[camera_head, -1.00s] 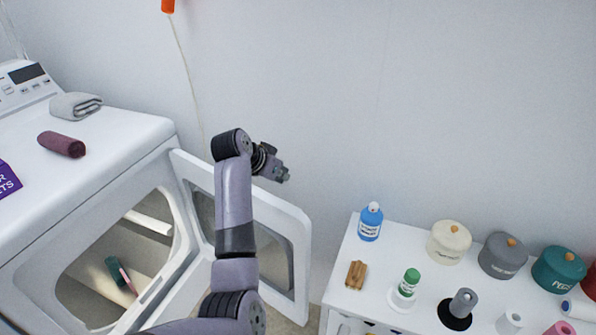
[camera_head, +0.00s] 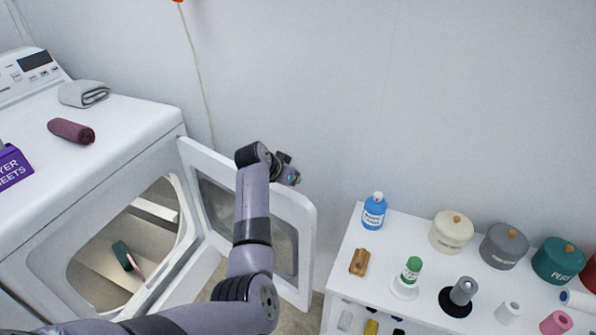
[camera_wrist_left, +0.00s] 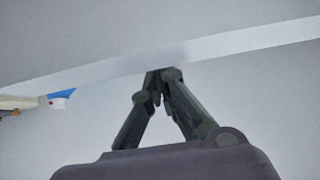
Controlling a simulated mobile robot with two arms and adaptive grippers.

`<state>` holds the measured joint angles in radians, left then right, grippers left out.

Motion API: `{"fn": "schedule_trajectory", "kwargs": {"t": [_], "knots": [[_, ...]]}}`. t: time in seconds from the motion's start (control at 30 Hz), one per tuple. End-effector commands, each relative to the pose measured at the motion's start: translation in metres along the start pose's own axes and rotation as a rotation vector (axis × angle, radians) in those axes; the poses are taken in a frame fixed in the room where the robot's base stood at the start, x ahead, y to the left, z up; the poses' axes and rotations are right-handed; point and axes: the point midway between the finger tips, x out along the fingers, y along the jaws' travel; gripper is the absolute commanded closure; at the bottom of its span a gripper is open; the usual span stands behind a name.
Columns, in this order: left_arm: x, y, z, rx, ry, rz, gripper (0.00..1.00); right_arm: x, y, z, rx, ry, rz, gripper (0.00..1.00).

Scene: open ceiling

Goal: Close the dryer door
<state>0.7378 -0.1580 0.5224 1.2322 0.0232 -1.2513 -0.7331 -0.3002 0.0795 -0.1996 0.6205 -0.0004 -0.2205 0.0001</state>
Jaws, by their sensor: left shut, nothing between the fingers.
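The white dryer (camera_head: 95,180) stands at the left in the head view. Its door (camera_head: 303,235) hangs wide open to the right of the drum opening, with a dark window in a white frame. My left arm crosses in front of the door. My left gripper (camera_head: 295,178) is shut and empty, past the door's top edge on the wall side; I cannot tell whether it touches the door. The left wrist view shows its fingertips (camera_wrist_left: 158,75) together near a pale edge, against a pale background. My right gripper is not in view.
A white shelf (camera_head: 345,262) right of the door holds a blue bottle (camera_head: 373,212), a brown brush (camera_head: 359,262), lidded pots and spools. A maroon roll (camera_head: 71,131) and a grey towel (camera_head: 84,94) lie on the dryer. A dark green item (camera_head: 122,256) lies inside the drum.

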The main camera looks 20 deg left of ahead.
Motion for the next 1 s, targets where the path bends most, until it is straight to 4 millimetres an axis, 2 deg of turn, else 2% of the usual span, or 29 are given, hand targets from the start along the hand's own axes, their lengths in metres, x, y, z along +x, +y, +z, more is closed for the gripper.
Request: {"fn": "schedule_trajectory", "kwargs": {"t": [0.17,0.5,0.67,0.87,1.0], "knots": [[-0.004,0.001,0.007,-0.002,-0.001,0.001,1.0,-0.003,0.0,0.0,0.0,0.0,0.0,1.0],[-0.005,0.0,0.008,0.0,-0.001,0.001,1.0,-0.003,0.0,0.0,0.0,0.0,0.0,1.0],[-0.013,0.0,0.013,0.013,-0.002,0.011,1.0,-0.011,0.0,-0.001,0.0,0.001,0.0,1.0],[-0.042,-0.001,0.04,0.067,-0.008,0.061,1.0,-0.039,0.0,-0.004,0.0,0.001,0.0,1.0],[-0.073,-0.004,0.072,0.136,-0.013,0.122,1.0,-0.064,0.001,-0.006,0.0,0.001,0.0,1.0]]}}
